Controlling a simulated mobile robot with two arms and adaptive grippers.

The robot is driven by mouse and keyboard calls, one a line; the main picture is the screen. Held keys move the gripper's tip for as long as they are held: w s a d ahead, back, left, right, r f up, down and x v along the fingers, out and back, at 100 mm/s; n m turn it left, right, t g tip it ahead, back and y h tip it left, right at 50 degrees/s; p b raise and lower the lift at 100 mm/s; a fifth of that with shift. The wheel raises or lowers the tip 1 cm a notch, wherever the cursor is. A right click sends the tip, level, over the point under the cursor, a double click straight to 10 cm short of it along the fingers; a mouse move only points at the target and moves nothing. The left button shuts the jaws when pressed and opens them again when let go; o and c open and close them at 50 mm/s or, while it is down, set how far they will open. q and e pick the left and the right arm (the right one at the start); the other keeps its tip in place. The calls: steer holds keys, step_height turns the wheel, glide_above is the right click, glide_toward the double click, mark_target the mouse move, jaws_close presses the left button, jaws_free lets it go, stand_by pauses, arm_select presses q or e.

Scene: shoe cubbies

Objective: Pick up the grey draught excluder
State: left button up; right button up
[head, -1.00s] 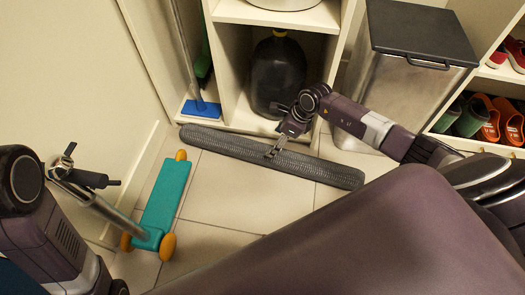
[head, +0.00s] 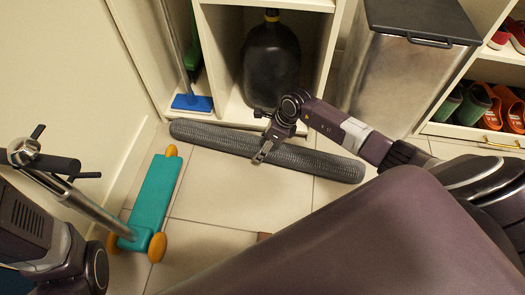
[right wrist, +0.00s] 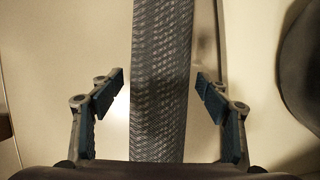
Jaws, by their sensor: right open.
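The grey draught excluder (head: 215,138) is a long ribbed tube lying on the tiled floor in front of the cubbies. My right gripper (head: 262,154) is over its middle in the head view. In the right wrist view, the draught excluder (right wrist: 160,40) runs between the two open fingers of my right gripper (right wrist: 160,95), with a gap on each side. The fingers do not touch it. My left arm shows at the left edge of the head view, but its gripper does not show.
A teal scooter (head: 154,195) with orange wheels stands at the left. A blue mop head (head: 192,103) and a black jug (head: 270,70) are in the cubbies behind. A metal bin (head: 400,75) and a shoe shelf (head: 470,133) are at the right. Bare tiles lie in front.

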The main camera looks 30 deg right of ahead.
jaws_close()
steer(key=shift+w+r, duration=0.15)
steer(key=shift+r, duration=0.05)
stand_by(0.5)
steer(key=shift+r, duration=0.1)
